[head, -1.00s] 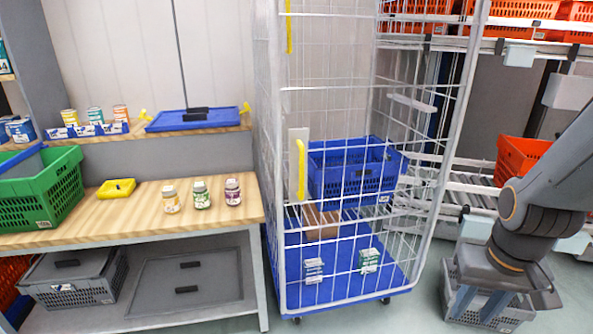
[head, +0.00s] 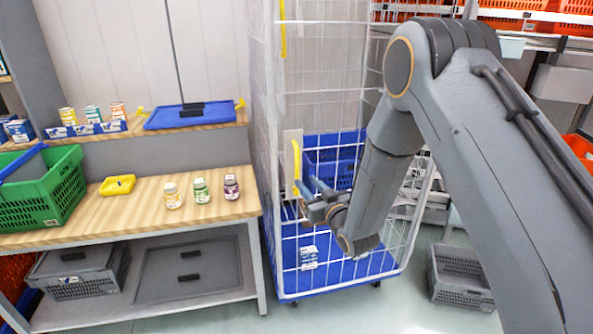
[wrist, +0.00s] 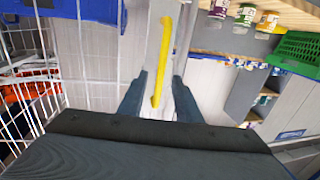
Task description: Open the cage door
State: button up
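The cage is a tall white wire cart with a blue base (head: 330,281). Its front mesh door (head: 291,136) stands closed in the head view. A yellow upright handle (head: 297,158) sits on a pale plate at the door's left side. My gripper (head: 307,184) is in front of the door, close to the handle's lower part. In the wrist view the yellow handle (wrist: 163,55) lies between the two spread fingers of my gripper (wrist: 158,82), with gaps on both sides. I see no clear contact. My arm hides the door's right part.
A blue crate (head: 342,148) and a small box (head: 308,258) are inside the cage. A wooden workbench (head: 150,212) with jars and a green crate (head: 45,198) stands close on the left. A grey crate (head: 462,280) is on the floor at right.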

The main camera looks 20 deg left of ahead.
aim_at(298, 173)
jog(key=p+x, duration=0.2)
jog(key=x, duration=0.5)
jog(key=shift+w+a+r, duration=0.1)
jog(key=shift+w+a, duration=0.1)
jog(key=shift+a, duration=0.2)
grip_shut()
